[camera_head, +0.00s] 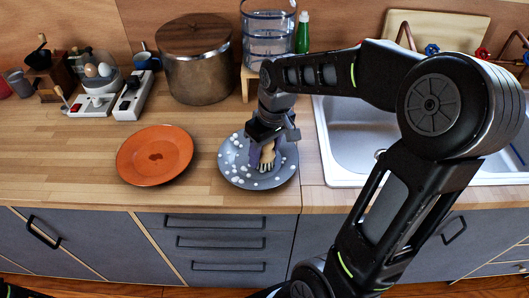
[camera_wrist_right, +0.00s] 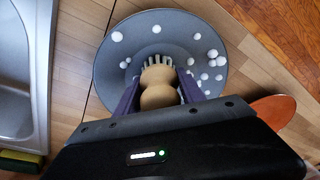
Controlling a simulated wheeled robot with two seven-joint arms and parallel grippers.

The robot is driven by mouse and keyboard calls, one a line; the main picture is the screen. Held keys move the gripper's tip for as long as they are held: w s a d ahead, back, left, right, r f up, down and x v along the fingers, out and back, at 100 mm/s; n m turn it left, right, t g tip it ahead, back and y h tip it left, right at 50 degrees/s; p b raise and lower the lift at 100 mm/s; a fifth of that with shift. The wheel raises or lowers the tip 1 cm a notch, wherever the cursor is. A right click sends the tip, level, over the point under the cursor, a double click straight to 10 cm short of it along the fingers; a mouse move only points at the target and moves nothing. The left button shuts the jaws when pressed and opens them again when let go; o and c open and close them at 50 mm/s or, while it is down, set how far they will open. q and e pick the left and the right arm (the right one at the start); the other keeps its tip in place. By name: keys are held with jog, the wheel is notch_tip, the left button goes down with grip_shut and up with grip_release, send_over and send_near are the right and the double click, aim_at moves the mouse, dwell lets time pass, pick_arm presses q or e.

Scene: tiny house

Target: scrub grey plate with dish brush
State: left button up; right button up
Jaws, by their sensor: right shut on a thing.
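The grey plate (camera_head: 236,178) lies on the wooden counter, dotted with white foam blobs. It fills much of the right wrist view (camera_wrist_right: 203,35). My right gripper (camera_head: 264,155) is over the plate, pointing down, shut on the wooden dish brush (camera_head: 268,157). In the right wrist view, the brush (camera_wrist_right: 158,90) sits between the two fingers, bristles toward the plate. The bristles seem at or just above the plate's surface; I cannot tell if they touch. My left gripper is not in view.
An orange plate (camera_head: 155,154) lies left of the grey plate. The sink (camera_head: 352,140) is close on the right. Behind stand a large pot (camera_head: 196,75), a water container (camera_head: 267,40) and a green bottle (camera_head: 302,33). Drawers (camera_head: 214,243) are below the counter's front edge.

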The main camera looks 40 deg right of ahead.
jog(key=shift+w+a+r+p, duration=0.1)
jog(key=shift+w+r+p, duration=0.15)
jog(key=shift+w, duration=0.35)
jog(key=shift+w+a+r+p, duration=0.1)
jog(key=shift+w+r, duration=0.15)
jog(key=shift+w, duration=0.3)
notch_tip(320, 180, up, 7)
jog(key=p, duration=0.5)
jog(key=shift+r, duration=0.15)
